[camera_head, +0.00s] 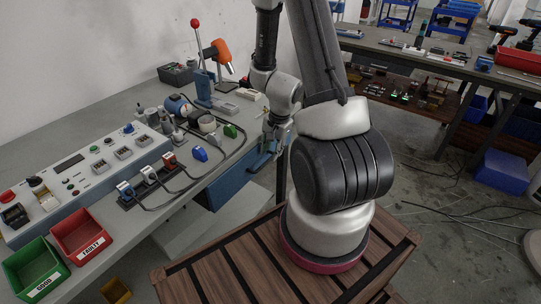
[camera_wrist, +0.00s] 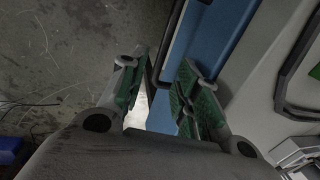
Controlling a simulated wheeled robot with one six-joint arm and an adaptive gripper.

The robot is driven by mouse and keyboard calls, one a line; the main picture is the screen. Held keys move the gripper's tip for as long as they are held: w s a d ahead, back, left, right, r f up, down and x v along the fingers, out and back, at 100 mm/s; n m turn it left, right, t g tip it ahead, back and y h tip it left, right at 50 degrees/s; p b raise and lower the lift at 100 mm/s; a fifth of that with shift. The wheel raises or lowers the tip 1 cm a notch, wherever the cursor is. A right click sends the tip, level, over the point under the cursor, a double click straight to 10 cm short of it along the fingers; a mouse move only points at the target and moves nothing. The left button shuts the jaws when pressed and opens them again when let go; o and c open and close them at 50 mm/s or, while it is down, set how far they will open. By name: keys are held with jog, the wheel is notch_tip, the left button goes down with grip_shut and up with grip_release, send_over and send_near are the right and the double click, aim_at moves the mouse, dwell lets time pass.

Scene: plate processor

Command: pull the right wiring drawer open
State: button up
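A blue drawer unit (camera_head: 226,187) hangs under the front edge of the grey workbench. Its right end lies close to my gripper (camera_head: 277,134), which points down at the bench's right front edge and partly hides that end. In the wrist view a blue front (camera_wrist: 212,38) runs diagonally, with a dark handle-like bar (camera_wrist: 166,48) along its left side. My gripper's green-padded fingers (camera_wrist: 162,92) are apart, one on the bar's left and one over the blue front. Whether either finger touches the bar cannot be told. Which drawer front this is cannot be told for sure.
The bench top (camera_head: 233,165) holds a control panel (camera_head: 85,172), cables and small connectors. A green bin (camera_head: 36,268) and a red bin (camera_head: 82,238) stand at its near left. A slatted wooden surface (camera_head: 215,262) lies below. Another workbench (camera_head: 440,62) stands behind right.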

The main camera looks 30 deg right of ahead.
jog(key=shift+w+a+f, duration=0.1)
jog(key=shift+w+f, duration=0.05)
jog(key=shift+f, duration=0.6)
jog(key=shift+w+f, duration=0.1)
jog(key=shift+f, duration=0.6)
grip_shut()
